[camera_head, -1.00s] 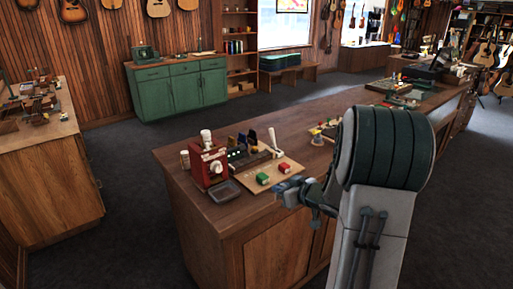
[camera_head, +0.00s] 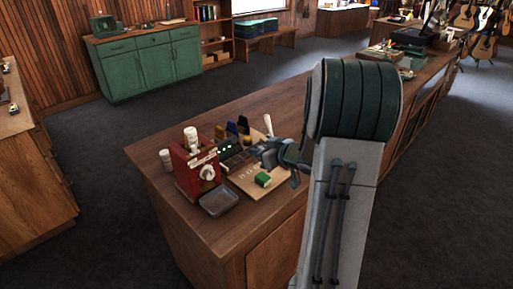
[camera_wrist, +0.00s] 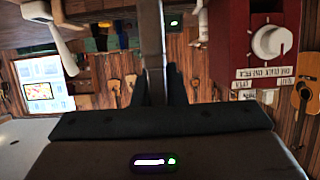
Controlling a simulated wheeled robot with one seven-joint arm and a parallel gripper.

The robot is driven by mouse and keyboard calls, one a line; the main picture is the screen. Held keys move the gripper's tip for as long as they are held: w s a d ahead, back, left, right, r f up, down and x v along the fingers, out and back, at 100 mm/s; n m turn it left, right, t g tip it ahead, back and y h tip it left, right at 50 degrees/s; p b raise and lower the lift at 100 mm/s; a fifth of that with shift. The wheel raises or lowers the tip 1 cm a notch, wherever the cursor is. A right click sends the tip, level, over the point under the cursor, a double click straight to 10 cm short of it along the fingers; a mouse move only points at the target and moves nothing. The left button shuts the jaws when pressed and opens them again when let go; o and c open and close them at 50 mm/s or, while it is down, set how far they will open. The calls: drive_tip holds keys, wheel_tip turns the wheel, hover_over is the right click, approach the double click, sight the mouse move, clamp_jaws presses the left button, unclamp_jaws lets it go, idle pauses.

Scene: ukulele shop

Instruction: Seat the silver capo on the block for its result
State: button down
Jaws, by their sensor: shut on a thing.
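My gripper (camera_head: 268,156) is over the counter, low above a pale wooden board (camera_head: 246,180) and beside a dark block with green lights (camera_head: 232,150). In the wrist view its dark fingers are shut on a grey upright bar (camera_wrist: 151,45), which looks like the silver capo. The capo cannot be made out in the head view, where my gripper hides it. Whether it touches the block cannot be told. A green piece (camera_head: 263,180) lies on the board, just in front of my gripper.
A red box with a white knob (camera_head: 195,172) stands left of the block; it also shows close by in the wrist view (camera_wrist: 272,40). A grey tray (camera_head: 219,201) lies in front of it. A white lever (camera_head: 268,124) rises behind my gripper.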

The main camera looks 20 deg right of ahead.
sight(260, 174)
drive_tip(key=shift+f+b, duration=2.45)
drive_tip(key=shift+f, duration=0.2)
drive_tip(key=shift+s+p, duration=0.1)
drive_tip(key=shift+p, duration=0.4)
drive_tip(key=shift+f+b, duration=0.45)
drive_tip(key=shift+f, duration=0.1)
drive_tip(key=c, duration=1.8)
unclamp_jaws()
drive_tip(key=shift+o, duration=0.2)
